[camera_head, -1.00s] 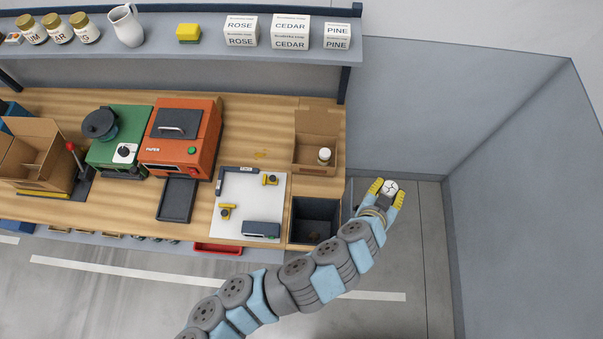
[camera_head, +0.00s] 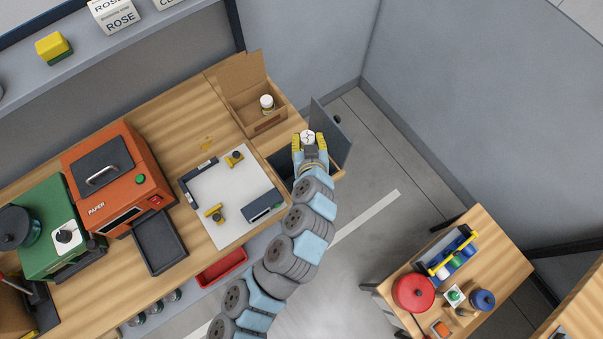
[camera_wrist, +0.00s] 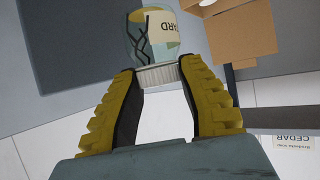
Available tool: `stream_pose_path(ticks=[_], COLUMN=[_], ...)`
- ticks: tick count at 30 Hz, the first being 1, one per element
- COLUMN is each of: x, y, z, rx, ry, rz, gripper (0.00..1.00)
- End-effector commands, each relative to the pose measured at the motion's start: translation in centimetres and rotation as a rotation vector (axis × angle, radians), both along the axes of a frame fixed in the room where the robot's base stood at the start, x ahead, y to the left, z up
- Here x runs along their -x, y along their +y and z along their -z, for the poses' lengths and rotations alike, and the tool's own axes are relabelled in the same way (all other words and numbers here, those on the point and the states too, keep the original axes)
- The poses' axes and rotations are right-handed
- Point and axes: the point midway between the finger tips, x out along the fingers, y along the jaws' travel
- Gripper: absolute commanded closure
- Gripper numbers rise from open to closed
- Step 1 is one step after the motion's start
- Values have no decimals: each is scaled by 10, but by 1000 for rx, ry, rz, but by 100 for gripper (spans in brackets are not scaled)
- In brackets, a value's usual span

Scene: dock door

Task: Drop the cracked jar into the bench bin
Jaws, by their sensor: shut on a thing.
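The cracked jar (camera_wrist: 152,32) is clear glass with dark crack lines and a partly visible label ending in "ARD". My gripper (camera_wrist: 160,78) is shut on its ribbed lid, with a yellow finger on each side. In the head view the jar (camera_head: 308,134) shows as a pale round shape between the fingertips of my gripper (camera_head: 308,141). The bench bin (camera_head: 284,165) is a dark square opening at the bench's right end. My gripper appears over its right part and hides some of it. The height above it is hard to tell.
A grey upright panel (camera_head: 333,136) stands beside the bin, close right of my gripper. An open cardboard box (camera_head: 268,122) holding a white-lidded jar (camera_head: 267,101) is behind it. A white board (camera_head: 232,205) lies to the left. A side table (camera_head: 480,270) stands at lower right.

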Motion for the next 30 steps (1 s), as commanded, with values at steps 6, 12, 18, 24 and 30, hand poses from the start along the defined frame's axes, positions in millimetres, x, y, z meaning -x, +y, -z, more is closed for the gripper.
stream_pose_path(ticks=[6,12,18,24,30], x=[-6,-9,-11,-11,-11], y=[-2,-4,-4,-4,-4], z=[60,94,110,118,139], rx=[1,7,6,6,4], ry=[1,1,3,4,4], rz=[-44,-79,-101,-106,-105], gripper=[100,100,100,100,100])
